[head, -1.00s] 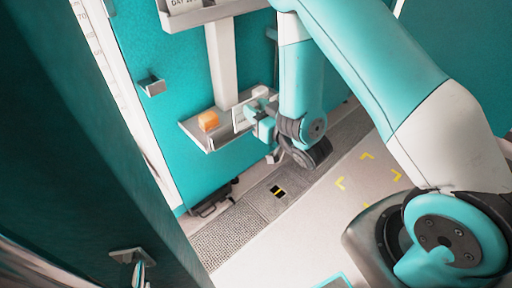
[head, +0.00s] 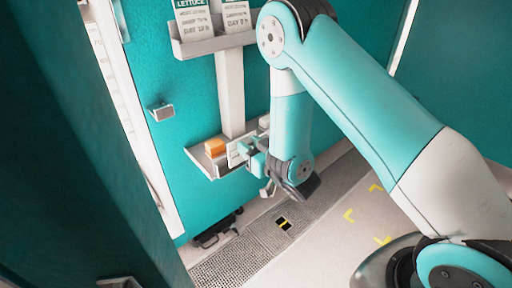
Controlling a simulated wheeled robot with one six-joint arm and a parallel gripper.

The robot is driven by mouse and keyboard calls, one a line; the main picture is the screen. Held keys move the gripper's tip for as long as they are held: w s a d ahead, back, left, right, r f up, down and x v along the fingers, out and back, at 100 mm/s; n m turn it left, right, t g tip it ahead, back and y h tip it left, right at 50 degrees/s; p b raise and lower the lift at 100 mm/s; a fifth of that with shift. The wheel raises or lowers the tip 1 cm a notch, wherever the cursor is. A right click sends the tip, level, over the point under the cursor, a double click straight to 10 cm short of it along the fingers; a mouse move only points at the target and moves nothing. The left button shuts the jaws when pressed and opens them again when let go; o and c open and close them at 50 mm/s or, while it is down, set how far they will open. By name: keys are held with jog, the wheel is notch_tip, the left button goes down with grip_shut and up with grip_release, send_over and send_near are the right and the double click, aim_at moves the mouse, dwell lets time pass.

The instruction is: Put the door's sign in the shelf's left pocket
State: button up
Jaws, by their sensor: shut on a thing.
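My gripper (head: 262,164) is low in front of the teal wall, at the lower tray (head: 200,160), seen from behind and partly hidden by my own arm. It is shut on a white card-like sign (head: 236,153). The sign is upright at the tray's front edge; I cannot tell whether it touches the tray. Its writing is too small to read. An upper rack (head: 193,46) on the same white post holds a left card (head: 193,20) reading "LETTUCE" and a right card (head: 236,16). I cannot make out separate pockets on the lower tray.
An orange block (head: 215,146) sits on the lower tray, left of the sign. A small grey bracket (head: 161,111) projects from the teal wall. A dark green panel fills the left side. Floor grating (head: 235,258) and pale floor with yellow marks lie below.

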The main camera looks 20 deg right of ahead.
jog(key=f+p+x, duration=0.1)
jog(key=p+x, duration=0.1)
jog(key=x, duration=0.4)
dwell(0.3)
jog(key=shift+f+b, duration=0.15)
jog(key=shift+b, duration=0.25)
dwell(0.7)
jog(key=shift+s+b, duration=0.15)
jog(key=shift+b, duration=0.2)
dwell(0.3)
jog(key=shift+f+t+b, duration=0.1)
jog(key=shift+t+b, duration=0.2)
jog(key=shift+b, duration=0.35)
jog(key=shift+s+d, duration=0.1)
jog(key=shift+s, duration=0.05)
jog(key=shift+f+b, duration=0.25)
jog(key=shift+b, duration=0.1)
dwell(0.8)
